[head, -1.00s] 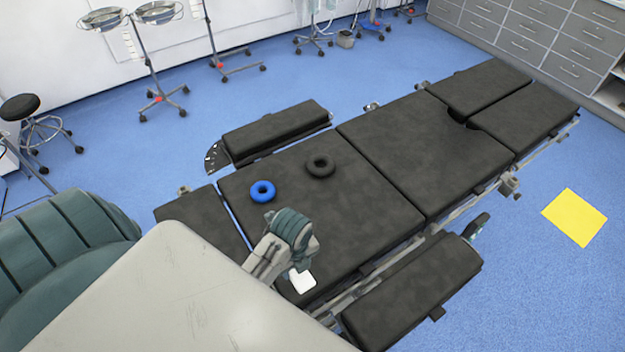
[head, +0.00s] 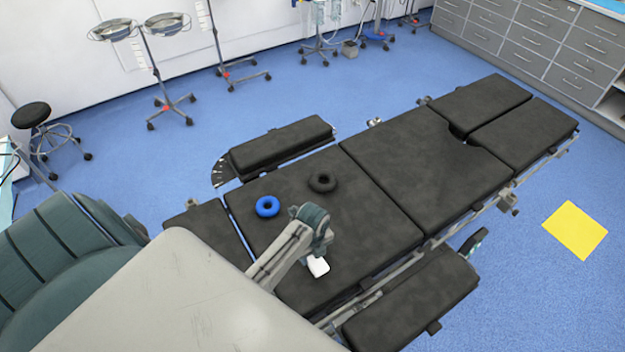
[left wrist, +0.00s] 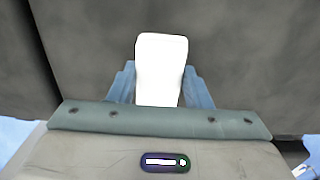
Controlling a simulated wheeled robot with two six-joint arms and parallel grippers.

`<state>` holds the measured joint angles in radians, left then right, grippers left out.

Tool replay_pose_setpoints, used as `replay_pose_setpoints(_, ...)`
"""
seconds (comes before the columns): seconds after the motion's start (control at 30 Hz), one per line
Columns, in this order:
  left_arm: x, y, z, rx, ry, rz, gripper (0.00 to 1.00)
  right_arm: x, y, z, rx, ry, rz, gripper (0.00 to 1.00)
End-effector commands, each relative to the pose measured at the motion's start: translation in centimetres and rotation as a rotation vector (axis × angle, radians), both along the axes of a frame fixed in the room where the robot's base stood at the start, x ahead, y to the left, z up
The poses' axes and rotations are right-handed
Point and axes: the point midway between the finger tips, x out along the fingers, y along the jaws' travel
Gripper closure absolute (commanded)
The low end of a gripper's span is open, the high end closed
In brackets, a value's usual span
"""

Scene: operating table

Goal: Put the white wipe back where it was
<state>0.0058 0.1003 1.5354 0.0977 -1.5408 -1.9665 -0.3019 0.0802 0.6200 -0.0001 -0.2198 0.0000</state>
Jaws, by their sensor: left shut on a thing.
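The white wipe (head: 318,267) is held at the end of my left arm, over the near part of the black operating table (head: 385,215). In the left wrist view the white wipe (left wrist: 161,68) stands out between the fingers of my left gripper (left wrist: 160,92), with the dark table padding behind it. My left gripper (head: 316,258) is shut on the wipe; its fingers are mostly hidden in the head view. I cannot tell the exact gap between wipe and padding. My right gripper is not in view.
A blue ring (head: 267,206) and a black ring (head: 322,181) lie on the table section beyond my left gripper. Padded side boards (head: 282,145) flank the table. A yellow square (head: 575,230) lies on the blue floor at right. The table's middle section is clear.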

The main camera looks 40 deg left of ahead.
Motion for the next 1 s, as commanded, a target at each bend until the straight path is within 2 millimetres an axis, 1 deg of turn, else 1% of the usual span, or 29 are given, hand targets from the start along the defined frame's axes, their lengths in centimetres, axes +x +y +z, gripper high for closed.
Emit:
replay_pose_setpoints(0.23,0.0,0.0,-0.3,-0.001,0.0,0.0,0.8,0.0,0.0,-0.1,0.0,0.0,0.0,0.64)
replay_pose_setpoints(0.27,0.0,0.0,-0.3,0.0,0.0,0.0,0.54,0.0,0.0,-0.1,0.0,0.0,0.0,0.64)
replay_pose_setpoints(0.3,0.0,0.0,-0.3,0.0,-0.001,0.0,0.46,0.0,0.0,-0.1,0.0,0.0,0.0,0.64)
replay_pose_setpoints(0.37,0.0,0.0,-0.3,0.0,-0.001,0.0,0.34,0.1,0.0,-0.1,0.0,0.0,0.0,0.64)
replay_pose_setpoints(0.63,0.0,0.0,-0.2,0.0,-0.001,0.0,0.34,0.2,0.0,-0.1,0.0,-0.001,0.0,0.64)
replay_pose_setpoints(0.77,0.0,0.0,0.3,-0.001,-0.002,0.0,0.34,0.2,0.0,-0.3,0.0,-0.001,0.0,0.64)
replay_pose_setpoints(0.87,0.1,0.0,1.5,-0.001,-0.004,-0.001,0.34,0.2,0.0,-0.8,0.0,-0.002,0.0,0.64)
replay_pose_setpoints(1.0,0.1,0.0,4.1,0.0,-0.006,-0.002,0.34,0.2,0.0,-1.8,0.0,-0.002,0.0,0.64)
